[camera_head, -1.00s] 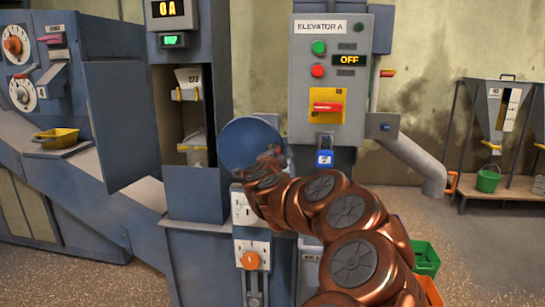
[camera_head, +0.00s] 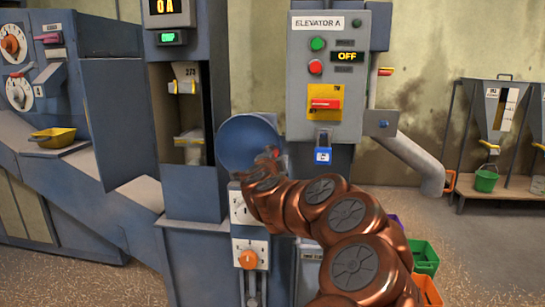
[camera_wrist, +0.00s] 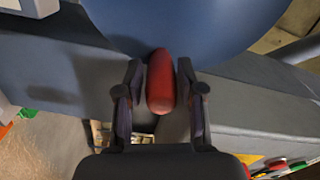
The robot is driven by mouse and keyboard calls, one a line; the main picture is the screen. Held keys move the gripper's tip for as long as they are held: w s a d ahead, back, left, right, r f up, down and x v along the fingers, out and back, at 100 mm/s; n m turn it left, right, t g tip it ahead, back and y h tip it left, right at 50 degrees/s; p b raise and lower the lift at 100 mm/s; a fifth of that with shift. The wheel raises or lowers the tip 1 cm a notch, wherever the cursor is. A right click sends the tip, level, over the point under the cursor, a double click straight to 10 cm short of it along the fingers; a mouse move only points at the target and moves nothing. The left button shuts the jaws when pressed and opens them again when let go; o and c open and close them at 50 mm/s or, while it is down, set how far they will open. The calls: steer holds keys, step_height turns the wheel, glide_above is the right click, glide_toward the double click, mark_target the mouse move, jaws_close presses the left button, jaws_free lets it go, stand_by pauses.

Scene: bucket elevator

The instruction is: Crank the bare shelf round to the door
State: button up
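The blue crank wheel (camera_head: 243,145) is on the elevator's front, right of the tall opening. Its red handle (camera_wrist: 160,82) lies between the two fingers of my gripper (camera_wrist: 160,95) in the wrist view. Narrow gaps show on both sides of the handle, so the fingers look open around it. In the head view my gripper (camera_head: 268,160) is at the wheel's lower right, mostly hidden by my arm. The elevator door (camera_head: 112,125) stands open. Inside, an upper bucket (camera_head: 186,74) and a lower bucket (camera_head: 190,140) show. No clearly bare shelf shows in the opening.
The control box (camera_head: 326,75) reads OFF, with a red lever (camera_head: 325,104) and a blue padlock (camera_head: 322,156) below. A dial plate with an orange knob (camera_head: 248,259) is under the wheel. Green (camera_head: 425,258) and orange crates stand right of my arm.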

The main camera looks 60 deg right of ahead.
steer(key=shift+o, duration=1.2)
steer(key=v, duration=0.7)
steer(key=shift+a, duration=0.3)
steer(key=shift+s, duration=0.1)
